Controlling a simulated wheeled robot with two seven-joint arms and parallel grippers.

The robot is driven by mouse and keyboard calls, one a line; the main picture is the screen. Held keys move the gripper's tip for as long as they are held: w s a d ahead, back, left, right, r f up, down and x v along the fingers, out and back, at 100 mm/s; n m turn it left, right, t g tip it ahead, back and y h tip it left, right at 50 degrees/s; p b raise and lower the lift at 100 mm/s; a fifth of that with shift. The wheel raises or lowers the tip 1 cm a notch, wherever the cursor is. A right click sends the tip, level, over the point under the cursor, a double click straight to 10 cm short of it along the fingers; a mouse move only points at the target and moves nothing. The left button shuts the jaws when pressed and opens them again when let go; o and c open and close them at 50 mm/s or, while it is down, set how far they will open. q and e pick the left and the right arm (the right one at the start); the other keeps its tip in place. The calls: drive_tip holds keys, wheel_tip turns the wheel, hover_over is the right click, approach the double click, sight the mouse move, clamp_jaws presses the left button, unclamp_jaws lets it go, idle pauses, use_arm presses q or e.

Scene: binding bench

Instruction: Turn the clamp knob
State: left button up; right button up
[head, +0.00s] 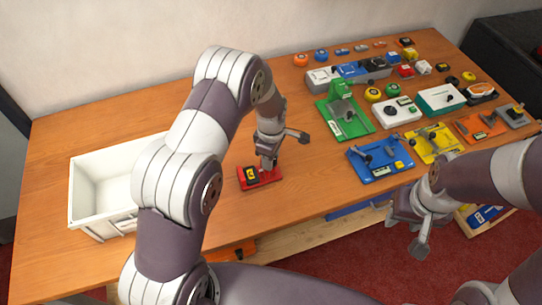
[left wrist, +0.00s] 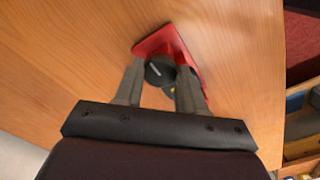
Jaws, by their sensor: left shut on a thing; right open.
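A red clamp base (head: 273,181) with a yellow-and-black part (head: 251,174) sits on the bench near its front edge. In the left wrist view the red base (left wrist: 168,40) carries a round black knob (left wrist: 159,71) with a light line across its top. My left gripper (head: 268,163) points down over the red base; in the left wrist view its fingers (left wrist: 160,80) stand on either side of the knob and are shut on it. The knob is hidden behind the gripper in the head view. My right gripper (head: 418,222) is open and empty, in front of the bench at the right.
A white bin (head: 100,218) stands at the left of the bench. A green fixture (head: 343,120), a blue fixture (head: 380,160), a yellow fixture (head: 434,143) and many small items fill the right side. The wood around the red base is clear.

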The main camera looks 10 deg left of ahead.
use_arm(q)
drive_tip(key=o, duration=1.1)
drive_tip(key=shift+c, duration=0.2)
drive_tip(key=shift+r, duration=0.4)
wheel_tip(320, 180, up, 12)
drive_tip(key=b, duration=0.2)
